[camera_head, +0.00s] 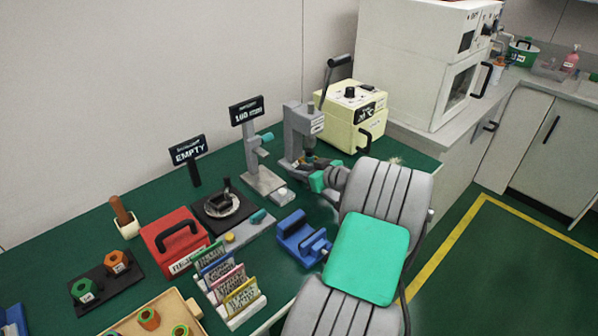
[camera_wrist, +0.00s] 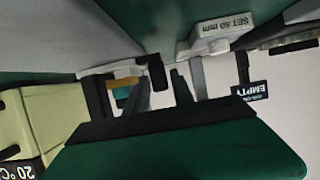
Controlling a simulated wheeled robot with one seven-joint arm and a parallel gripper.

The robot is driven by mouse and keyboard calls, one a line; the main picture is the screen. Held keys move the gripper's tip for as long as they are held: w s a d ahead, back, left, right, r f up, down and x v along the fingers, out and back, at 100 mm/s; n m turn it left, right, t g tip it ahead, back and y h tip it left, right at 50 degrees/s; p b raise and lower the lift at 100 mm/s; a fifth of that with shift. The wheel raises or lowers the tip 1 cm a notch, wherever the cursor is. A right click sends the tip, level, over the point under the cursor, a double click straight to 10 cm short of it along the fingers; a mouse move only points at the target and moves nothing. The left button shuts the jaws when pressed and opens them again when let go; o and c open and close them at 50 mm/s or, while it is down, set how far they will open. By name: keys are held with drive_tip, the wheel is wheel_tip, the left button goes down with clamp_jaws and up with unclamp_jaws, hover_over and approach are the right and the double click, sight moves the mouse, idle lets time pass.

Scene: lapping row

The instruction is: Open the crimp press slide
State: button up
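A black knob (camera_wrist: 157,72) at the end of a pale plate (camera_wrist: 112,67) shows at the fingertips, nearer the left finger. I cannot tell whether a finger touches it. How far the slide is out is not clear.
A cream box with a dial (camera_head: 352,113) stands close behind the press. A grey stand with a 100 mm sign (camera_head: 246,110) is to its left. A blue fixture (camera_head: 302,240), a red box (camera_head: 173,242) and a card rack (camera_head: 235,312) fill the bench front.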

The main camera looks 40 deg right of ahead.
drive_tip(key=shift+w+f, duration=0.2)
drive_tip(key=shift+w, duration=0.25)
clamp_jaws()
idle(1.1)
